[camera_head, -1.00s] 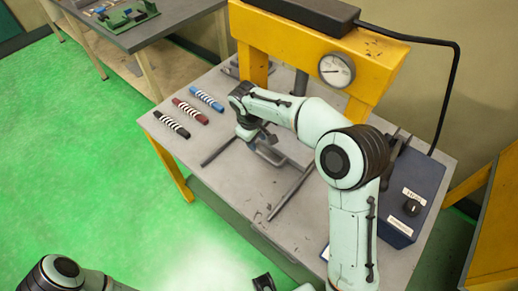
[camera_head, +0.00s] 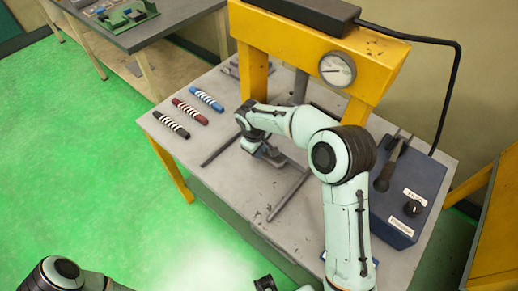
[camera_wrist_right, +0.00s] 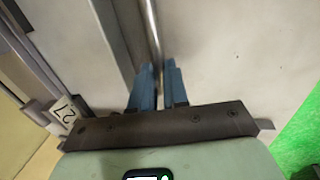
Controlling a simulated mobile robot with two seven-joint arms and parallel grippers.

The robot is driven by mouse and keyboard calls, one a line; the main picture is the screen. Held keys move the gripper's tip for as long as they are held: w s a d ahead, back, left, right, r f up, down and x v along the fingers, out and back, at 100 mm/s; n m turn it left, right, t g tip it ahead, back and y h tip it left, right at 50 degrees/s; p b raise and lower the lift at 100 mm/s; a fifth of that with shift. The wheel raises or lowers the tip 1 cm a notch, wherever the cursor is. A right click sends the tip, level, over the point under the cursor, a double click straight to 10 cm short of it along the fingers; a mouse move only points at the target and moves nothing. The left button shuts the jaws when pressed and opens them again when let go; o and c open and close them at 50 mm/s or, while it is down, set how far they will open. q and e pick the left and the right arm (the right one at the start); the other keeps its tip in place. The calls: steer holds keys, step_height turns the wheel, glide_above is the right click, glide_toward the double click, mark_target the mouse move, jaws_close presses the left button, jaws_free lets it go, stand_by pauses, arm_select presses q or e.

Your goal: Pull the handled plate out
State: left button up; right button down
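My right gripper (camera_head: 268,152) is low over the front middle of the press table, between two dark rails. In the right wrist view its two blue fingers (camera_wrist_right: 160,85) are close together, with a thin grey bar (camera_wrist_right: 152,30) between their tips. This bar looks like the handle of the plate, and the fingers look shut on it. In the head view my right wrist hides most of the handle and plate, so the plate's outline is not clear. My left arm shows only at the bottom left; its fingers are out of view.
The yellow press frame (camera_head: 345,85) with a gauge (camera_head: 337,69) stands behind. A blue control box (camera_head: 408,195) is on the right. Black, red and blue striped pieces (camera_head: 188,112) lie on the left of the table. Rails (camera_head: 222,148) flank the gripper.

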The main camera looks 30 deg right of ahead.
steer(key=s+a+b, duration=0.1)
steer(key=a, duration=0.1)
steer(key=s+a, duration=0.1)
steer(key=a, duration=0.2)
steer(key=s+a+b, duration=0.1)
steer(key=a, duration=0.2)
steer(key=shift+s+a+f+b, duration=0.1)
steer(key=shift+s+b, duration=0.05)
steer(key=shift+b, duration=0.2)
arm_select(q)
steer(key=shift+s+f+b, duration=0.25)
steer(key=shift+f+b, duration=0.05)
steer(key=shift+f, duration=0.5)
steer(key=shift+s+f+b, duration=0.25)
steer(key=shift+f+b, duration=0.05)
steer(key=shift+f, duration=0.45)
steer(key=shift+s+f+b, duration=0.25)
steer(key=shift+f+b, duration=0.05)
steer(key=shift+f, duration=0.5)
arm_select(e)
steer(key=s+a, duration=0.2)
steer(key=a, duration=0.4)
steer(key=s+a, duration=0.3)
steer(key=a, duration=0.4)
steer(key=shift+s+a, duration=0.2)
steer(key=shift+s, duration=0.1)
steer(key=c, duration=1.1)
jaws_free()
steer(key=shift+r, duration=0.2)
